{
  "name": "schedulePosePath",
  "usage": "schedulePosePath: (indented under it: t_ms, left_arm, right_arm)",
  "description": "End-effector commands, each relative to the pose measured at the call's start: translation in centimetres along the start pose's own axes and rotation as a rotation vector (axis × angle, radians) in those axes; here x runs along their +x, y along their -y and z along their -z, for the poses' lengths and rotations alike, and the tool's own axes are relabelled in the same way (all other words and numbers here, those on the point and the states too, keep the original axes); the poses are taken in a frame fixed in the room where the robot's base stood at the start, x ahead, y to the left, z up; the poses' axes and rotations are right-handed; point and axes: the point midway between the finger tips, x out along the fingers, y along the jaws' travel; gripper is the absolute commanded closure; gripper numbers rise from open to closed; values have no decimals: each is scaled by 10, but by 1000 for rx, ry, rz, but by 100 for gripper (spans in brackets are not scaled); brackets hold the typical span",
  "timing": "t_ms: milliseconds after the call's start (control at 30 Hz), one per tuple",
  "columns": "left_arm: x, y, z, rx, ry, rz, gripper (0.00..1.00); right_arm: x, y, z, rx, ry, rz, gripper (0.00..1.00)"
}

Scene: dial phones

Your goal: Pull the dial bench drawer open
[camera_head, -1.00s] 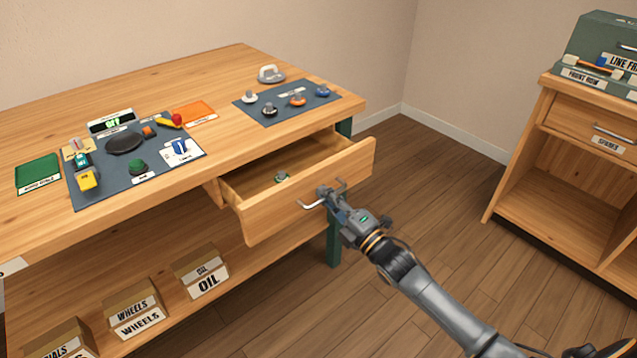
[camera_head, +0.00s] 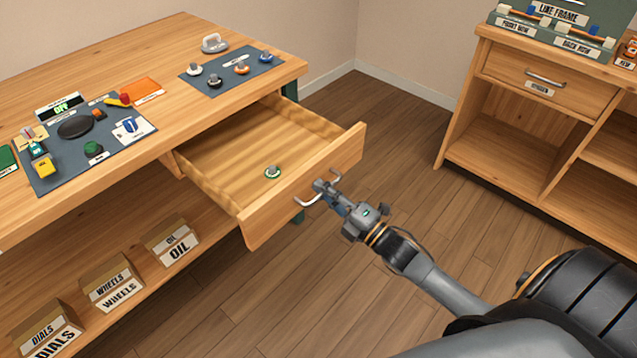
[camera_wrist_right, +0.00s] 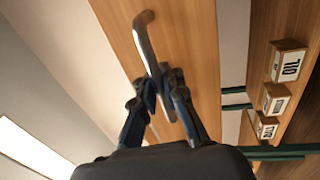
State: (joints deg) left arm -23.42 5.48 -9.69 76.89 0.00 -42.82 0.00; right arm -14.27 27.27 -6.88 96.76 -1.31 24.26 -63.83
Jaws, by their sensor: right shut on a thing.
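The dial bench drawer (camera_head: 222,154) stands well out from under the bench top in the head view. Its metal bar handle (camera_head: 308,200) is on the front panel. My right gripper (camera_head: 323,187) is shut on the handle; in the right wrist view the fingers (camera_wrist_right: 164,88) close around the bar handle (camera_wrist_right: 144,40). A small round dial with a green rim (camera_head: 272,172) lies inside the drawer near the front. The rest of the drawer floor that shows is bare. My left gripper is not in view.
The bench top (camera_head: 160,60) holds a blue-grey mat with several dials (camera_head: 218,85) and another mat with tools (camera_head: 60,170). Boxes marked OIL (camera_head: 172,243), WHEELS and DIALS stand on the lower shelf. A wooden cabinet (camera_head: 500,120) stands at right. Floor between is clear.

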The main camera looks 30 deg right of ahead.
Motion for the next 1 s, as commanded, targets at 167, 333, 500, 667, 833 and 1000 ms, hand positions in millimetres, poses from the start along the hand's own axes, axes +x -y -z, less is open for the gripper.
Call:
schedulePosePath:
  t_ms: [167, 333, 500, 667, 833, 1000]
  left_arm:
    - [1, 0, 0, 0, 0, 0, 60]
    - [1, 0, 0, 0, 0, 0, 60]
    - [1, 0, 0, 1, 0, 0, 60]
    - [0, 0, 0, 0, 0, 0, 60]
    - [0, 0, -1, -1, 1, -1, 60]
    - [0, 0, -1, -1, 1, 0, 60]
  right_arm:
    - [-2, 3, 1, 1, 0, 6, 100]
    - [-2, 3, 1, 1, 0, 7, 100]
    - [-1, 2, 0, 1, 0, 5, 80]
    - [-1, 1, 0, 0, 0, 3, 80]
    - [-12, 2, 0, 1, 1, 5, 80]
    - [-44, 3, 0, 3, 2, 8, 80]
